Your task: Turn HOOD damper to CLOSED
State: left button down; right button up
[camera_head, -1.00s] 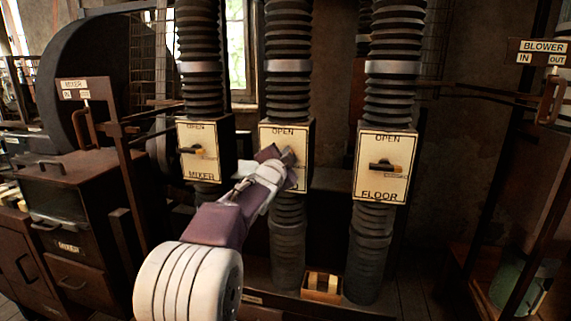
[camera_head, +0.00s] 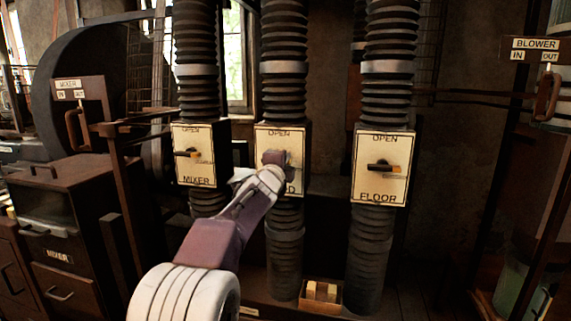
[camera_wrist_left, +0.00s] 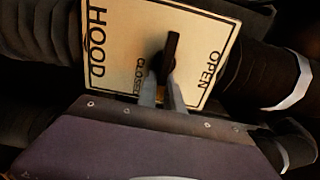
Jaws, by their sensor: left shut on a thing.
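The HOOD damper panel (camera_head: 264,138) is the cream middle box on the ducts, marked OPEN at its top. My left gripper (camera_head: 277,160) is in front of it and hides its lever and much of its lettering. The left wrist view shows the panel (camera_wrist_left: 118,35) turned sideways, with HOOD at the left, OPEN at the right and a small CLOSED mark near the fingers. The black lever (camera_wrist_left: 171,48) stands upright in that picture, its lower end beside CLOSED. My left gripper (camera_wrist_left: 163,92) is shut on that lower end. My right gripper is not in view.
The MIXER damper box (camera_head: 192,168) is left of HOOD and the FLOOR damper box (camera_head: 372,185) is right. A BLOWER lever stand (camera_head: 545,70) is at the far right, a MIXER stand (camera_head: 75,90) at the left. A small wooden box (camera_head: 321,295) lies below.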

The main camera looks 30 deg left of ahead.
pick_arm(q)
jog(key=shift+f, duration=0.15)
jog(key=c, duration=1.5)
grip_release()
jog(key=shift+a, duration=0.15)
jog(key=v, duration=0.9)
jog(key=shift+b, duration=0.35)
